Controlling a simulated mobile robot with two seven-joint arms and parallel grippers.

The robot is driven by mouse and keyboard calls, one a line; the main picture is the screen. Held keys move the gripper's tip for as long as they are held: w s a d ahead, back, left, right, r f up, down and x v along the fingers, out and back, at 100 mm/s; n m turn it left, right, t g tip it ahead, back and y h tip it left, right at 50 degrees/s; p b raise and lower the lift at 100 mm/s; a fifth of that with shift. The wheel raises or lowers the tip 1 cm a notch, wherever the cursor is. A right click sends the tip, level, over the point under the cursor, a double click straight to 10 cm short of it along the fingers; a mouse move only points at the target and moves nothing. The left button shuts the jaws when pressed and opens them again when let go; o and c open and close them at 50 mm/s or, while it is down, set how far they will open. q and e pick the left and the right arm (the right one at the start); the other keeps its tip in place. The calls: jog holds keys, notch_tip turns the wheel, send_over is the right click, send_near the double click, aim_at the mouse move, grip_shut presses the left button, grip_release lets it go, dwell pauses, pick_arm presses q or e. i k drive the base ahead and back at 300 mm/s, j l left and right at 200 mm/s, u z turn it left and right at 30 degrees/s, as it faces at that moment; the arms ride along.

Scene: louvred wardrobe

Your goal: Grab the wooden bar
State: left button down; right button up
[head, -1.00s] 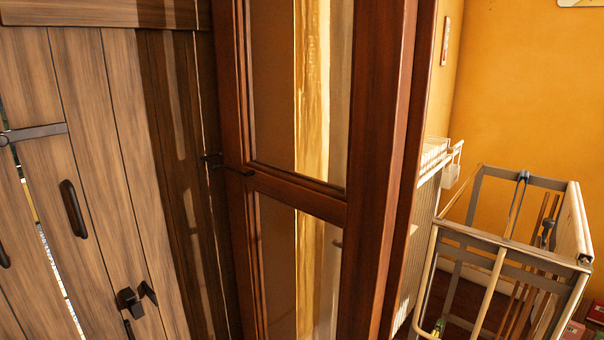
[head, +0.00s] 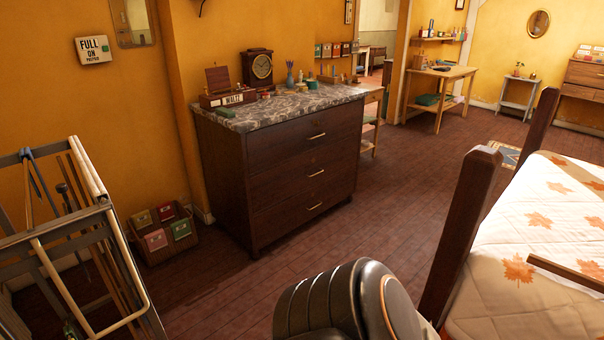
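A thin brown wooden bar (head: 566,272) lies across the leaf-patterned quilt (head: 530,225) at the right edge of the head view. Its far end is cut off by the picture edge. Neither of my grippers is in view. A dark rounded link of my own arm shows at the bottom middle, apart from the bar.
Dark wooden bedposts (head: 462,225) stand between the floor and the quilt. A dresser (head: 305,180) with a clock (head: 257,68) on top is at centre left. A metal-framed rack (head: 75,235) and a box of packets (head: 163,235) are at left. The plank floor between is clear.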

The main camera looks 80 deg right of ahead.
aim_at(576, 277)
jog(key=z, duration=4.35)
jog(key=i+l+u, duration=0.1)
jog(key=u, duration=1.1)
jog(key=i+l+u, duration=0.1)
jog(key=l+u, duration=0.6)
jog(key=l, duration=0.15)
jog(key=l+u, duration=0.4)
jog(key=l, duration=1.05)
jog(key=k+l+u, duration=0.1)
jog(key=l, duration=0.35)
